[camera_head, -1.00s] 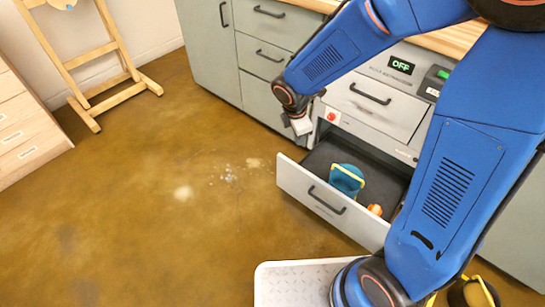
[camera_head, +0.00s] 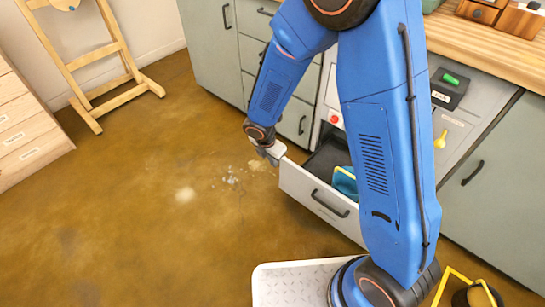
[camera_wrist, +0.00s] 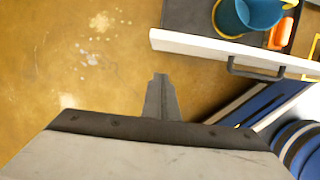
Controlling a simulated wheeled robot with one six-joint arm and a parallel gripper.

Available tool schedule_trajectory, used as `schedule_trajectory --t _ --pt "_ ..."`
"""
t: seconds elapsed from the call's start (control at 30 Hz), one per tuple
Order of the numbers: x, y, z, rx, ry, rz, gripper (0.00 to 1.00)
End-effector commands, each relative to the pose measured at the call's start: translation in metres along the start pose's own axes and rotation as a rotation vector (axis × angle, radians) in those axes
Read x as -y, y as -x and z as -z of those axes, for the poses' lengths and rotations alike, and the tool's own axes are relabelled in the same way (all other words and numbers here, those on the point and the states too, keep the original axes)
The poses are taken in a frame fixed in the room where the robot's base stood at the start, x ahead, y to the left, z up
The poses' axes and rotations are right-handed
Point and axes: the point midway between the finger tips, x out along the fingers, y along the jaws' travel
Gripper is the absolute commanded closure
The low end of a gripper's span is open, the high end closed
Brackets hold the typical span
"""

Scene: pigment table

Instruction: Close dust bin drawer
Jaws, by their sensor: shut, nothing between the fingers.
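The dust bin drawer (camera_head: 318,208) stands open, pulled out from the grey cabinet. Its white front has a dark handle (camera_head: 329,204); the handle also shows in the wrist view (camera_wrist: 262,72). Inside are a blue-teal container with a yellow rim (camera_head: 345,184) and, in the wrist view, an orange object (camera_wrist: 281,33). My gripper (camera_head: 273,153) is shut and empty, close to the upper left corner of the drawer front. In the wrist view my gripper (camera_wrist: 160,92) points at the floor on the handle side of the front, with a visible gap. My arm hides the drawer's right part.
The grey cabinets (camera_head: 213,50) and wooden worktop (camera_head: 490,55) run behind the drawer. A wooden easel (camera_head: 95,70) and a drawer chest (camera_head: 28,125) stand at left. The brown floor (camera_head: 150,220) left of the drawer is clear apart from pale spots.

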Motion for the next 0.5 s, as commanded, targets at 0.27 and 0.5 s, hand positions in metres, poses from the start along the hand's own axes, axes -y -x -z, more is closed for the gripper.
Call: schedule_trajectory --t 0.27,0.5 --pt "0.001 -0.042 0.0 0.0 -0.001 0.003 1.0" --pt "0.001 -0.055 -0.024 0.0 -0.004 0.0 1.0"
